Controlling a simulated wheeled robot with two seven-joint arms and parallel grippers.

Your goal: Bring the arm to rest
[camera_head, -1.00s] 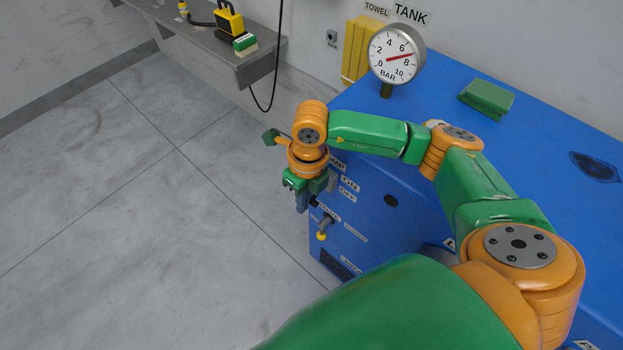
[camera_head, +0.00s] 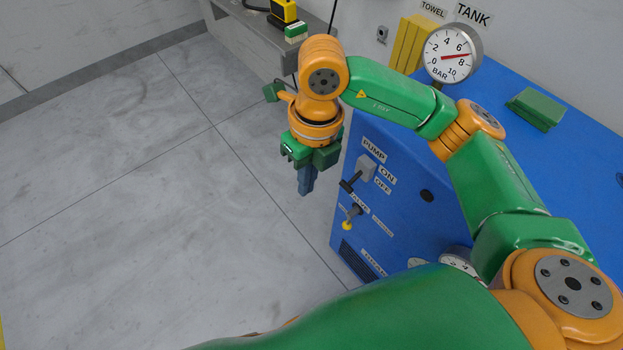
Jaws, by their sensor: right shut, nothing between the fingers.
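My right arm, green and orange, reaches in from the lower right over the blue cabinet (camera_head: 400,210). My right gripper (camera_head: 306,188) points down, shut and empty. In the picture it is left of the cabinet's labelled front face, over the grey floor, and apart from the pump switch (camera_head: 358,174). The switch lever sits by the ON and OFF labels. A valve handle with a yellow tip (camera_head: 350,218) is below it. My left gripper is not in view.
A round pressure gauge (camera_head: 450,54) stands on the cabinet, its needle near 8. A green block (camera_head: 536,109) lies on the cabinet top. Yellow towels (camera_head: 409,45) hang at the wall. A grey bench (camera_head: 250,35) is at the back. The floor at left is clear.

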